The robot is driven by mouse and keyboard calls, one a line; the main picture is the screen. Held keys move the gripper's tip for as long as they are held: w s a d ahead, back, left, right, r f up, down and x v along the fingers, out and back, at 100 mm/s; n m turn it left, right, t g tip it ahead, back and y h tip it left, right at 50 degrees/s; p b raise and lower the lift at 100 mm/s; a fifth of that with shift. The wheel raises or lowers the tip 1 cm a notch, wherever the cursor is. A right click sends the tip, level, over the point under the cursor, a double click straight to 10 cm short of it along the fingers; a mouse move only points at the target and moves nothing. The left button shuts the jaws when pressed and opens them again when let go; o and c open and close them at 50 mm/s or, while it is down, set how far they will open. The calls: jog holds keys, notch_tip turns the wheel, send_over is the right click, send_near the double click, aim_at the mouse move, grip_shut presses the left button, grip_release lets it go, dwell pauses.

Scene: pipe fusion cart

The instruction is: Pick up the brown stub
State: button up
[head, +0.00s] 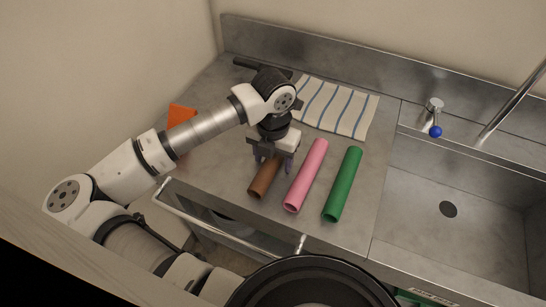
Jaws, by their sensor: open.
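The brown stub (263,181) is a short brown tube lying on the metal counter, the leftmost of three tubes. My gripper (273,164) points down over its far end, with its fingers on either side of or just above the tube. The gripper is open. The far end of the stub is hidden behind the gripper, and I cannot tell whether the fingers touch it.
A pink tube (306,175) lies close to the right of the brown one, and a green tube (343,184) lies farther right. A striped cloth (337,107) lies behind. An orange object (180,116) is partly behind my arm. A sink (460,200) is at right.

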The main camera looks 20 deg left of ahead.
jog(key=c, duration=1.1)
jog(key=shift+r, duration=0.1)
